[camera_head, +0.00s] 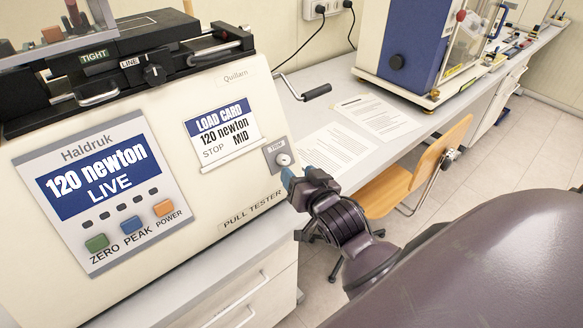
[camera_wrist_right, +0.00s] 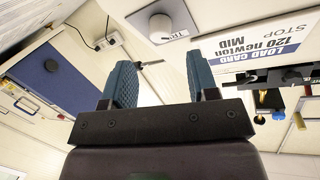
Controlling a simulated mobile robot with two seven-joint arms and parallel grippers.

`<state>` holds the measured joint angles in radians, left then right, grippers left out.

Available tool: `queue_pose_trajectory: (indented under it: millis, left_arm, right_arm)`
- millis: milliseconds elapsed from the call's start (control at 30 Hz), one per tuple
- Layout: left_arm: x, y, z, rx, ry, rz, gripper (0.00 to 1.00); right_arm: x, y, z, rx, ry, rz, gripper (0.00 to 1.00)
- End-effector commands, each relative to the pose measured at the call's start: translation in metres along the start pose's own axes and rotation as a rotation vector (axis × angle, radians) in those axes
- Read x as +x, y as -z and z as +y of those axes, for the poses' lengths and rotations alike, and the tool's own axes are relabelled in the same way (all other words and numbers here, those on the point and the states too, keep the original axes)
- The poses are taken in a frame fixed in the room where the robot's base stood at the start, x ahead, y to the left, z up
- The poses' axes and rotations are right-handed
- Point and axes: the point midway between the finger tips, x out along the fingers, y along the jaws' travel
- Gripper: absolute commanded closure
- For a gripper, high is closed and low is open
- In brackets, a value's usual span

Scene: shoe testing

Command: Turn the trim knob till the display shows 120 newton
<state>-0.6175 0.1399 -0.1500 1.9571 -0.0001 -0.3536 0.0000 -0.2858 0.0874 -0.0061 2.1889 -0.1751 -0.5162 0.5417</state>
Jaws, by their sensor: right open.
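The pull tester (camera_head: 200,200) has a blue display (camera_head: 98,178) that reads "120 newton LIVE". The small pale trim knob (camera_head: 284,160) sits on a grey plate marked TRIM at the right of its front. The knob also shows in the right wrist view (camera_wrist_right: 160,25), beyond the fingertips and roughly between them. My right gripper (camera_head: 300,176) is close to the knob, with its blue fingers apart and nothing between them. In the wrist view, its fingers (camera_wrist_right: 160,66) stand clear of the knob. My left gripper is not in view.
A load card (camera_head: 222,132) on the tester reads "120 newton", STOP, MID. ZERO, PEAK and POWER buttons (camera_head: 130,224) sit below the display. A crank handle (camera_head: 317,92), papers (camera_head: 376,117) and a wooden chair (camera_head: 405,185) are to the right.

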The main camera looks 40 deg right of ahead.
Motion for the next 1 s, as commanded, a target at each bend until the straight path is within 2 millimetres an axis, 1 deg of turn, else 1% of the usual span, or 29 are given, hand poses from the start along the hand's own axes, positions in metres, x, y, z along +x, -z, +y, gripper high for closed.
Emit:
queue_pose_trajectory:
  millis: [33, 200, 400, 533, 1000]
  left_arm:
    - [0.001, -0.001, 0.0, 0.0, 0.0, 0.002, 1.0]
    - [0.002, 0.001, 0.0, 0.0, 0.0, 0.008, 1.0]
    - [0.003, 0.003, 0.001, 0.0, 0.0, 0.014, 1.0]
    - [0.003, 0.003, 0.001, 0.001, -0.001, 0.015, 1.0]
    - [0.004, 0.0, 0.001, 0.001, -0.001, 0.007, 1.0]
  right_arm:
    - [-0.01, -0.002, 0.001, 0.001, -0.001, -0.001, 0.46]
    - [-0.034, -0.001, 0.0, 0.0, 0.0, -0.001, 0.46]
    - [-0.048, 0.0, 0.0, 0.0, 0.0, 0.001, 0.46]
    - [-0.051, 0.0, 0.0, -0.001, 0.0, 0.001, 0.46]
    - [-0.051, 0.0, 0.0, -0.001, 0.0, 0.001, 0.46]
